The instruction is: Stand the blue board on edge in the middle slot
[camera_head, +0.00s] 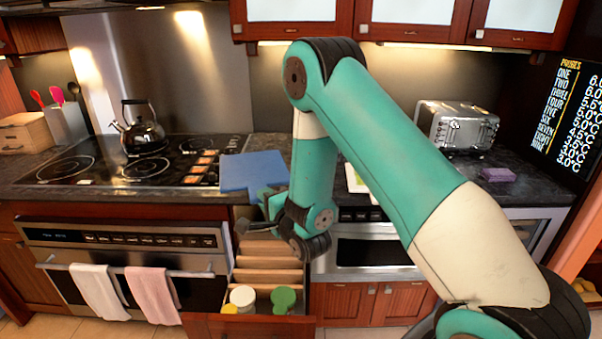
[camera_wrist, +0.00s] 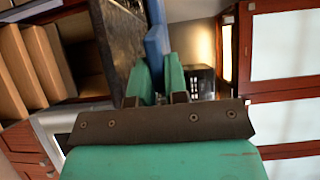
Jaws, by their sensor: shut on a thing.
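The blue board (camera_head: 252,170) lies about flat at the counter's front edge, beside the stove. It also shows nearly edge-on in the wrist view (camera_wrist: 156,45). My gripper (camera_head: 266,194) is shut on the board's near edge, and its green fingers (camera_wrist: 158,78) pinch it. I cannot tell whether the board still touches the counter. Below, the open drawer (camera_head: 250,328) holds wooden dividers (camera_head: 268,262) with slots between them; they show at the left of the wrist view (camera_wrist: 25,65). My arm hides part of the slots, and the middle slot is not clearly visible.
A white-lidded jar (camera_head: 243,296), a green-lidded jar (camera_head: 284,298) and a yellow lid (camera_head: 230,309) sit in the drawer's front. A kettle (camera_head: 140,130) stands on the stove. A toaster (camera_head: 456,127) and purple sponge (camera_head: 498,174) are at the right. The counter edge (camera_wrist: 118,50) is close to my fingers.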

